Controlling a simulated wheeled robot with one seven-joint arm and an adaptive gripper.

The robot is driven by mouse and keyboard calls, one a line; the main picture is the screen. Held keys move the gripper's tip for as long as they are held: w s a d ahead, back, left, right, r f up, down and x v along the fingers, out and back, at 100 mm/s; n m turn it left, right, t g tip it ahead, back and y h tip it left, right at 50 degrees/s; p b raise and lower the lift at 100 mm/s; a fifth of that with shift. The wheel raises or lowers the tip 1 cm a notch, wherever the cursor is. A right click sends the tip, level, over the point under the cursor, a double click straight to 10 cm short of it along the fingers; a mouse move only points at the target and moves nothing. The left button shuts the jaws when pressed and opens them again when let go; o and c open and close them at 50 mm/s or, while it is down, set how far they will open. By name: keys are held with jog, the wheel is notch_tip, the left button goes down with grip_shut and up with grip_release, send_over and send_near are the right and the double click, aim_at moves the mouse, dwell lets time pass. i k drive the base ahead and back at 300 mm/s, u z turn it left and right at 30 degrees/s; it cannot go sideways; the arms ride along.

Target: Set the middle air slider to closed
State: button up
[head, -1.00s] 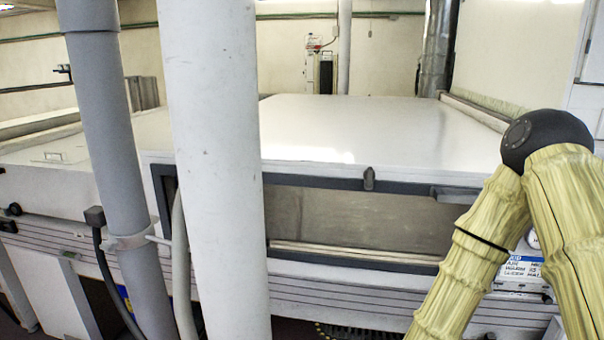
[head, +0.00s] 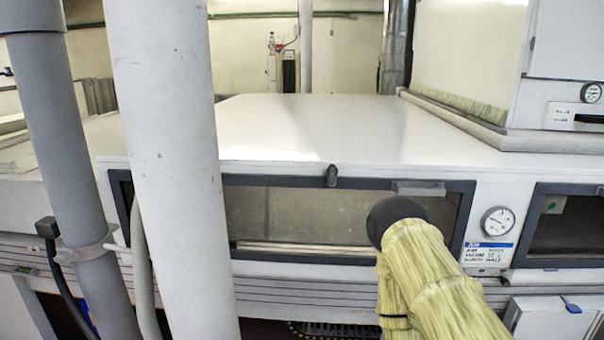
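I cannot make out any middle air slider, or tell its setting, in the head view. A long white tunnel housing (head: 300,125) fills the middle, with a dark-framed window (head: 300,215) in its front. A small dark latch (head: 331,175) sits on the window's top edge, and a grey handle (head: 418,188) is at its upper right. A round dial gauge (head: 498,221) and a blue-headed label (head: 487,254) are right of the window. My yellow-sleeved arm, with a dark round joint, stands before the window's right part. My gripper is not in view.
A white pipe (head: 170,170) and a grey pipe (head: 60,150) stand upright close by on the left. A second window (head: 568,225) is at the right. Above it, a white cabinet (head: 572,45) carries another gauge (head: 591,92) and a dark slot.

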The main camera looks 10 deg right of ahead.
aim_at(505, 281)
jog(key=z, duration=1.35)
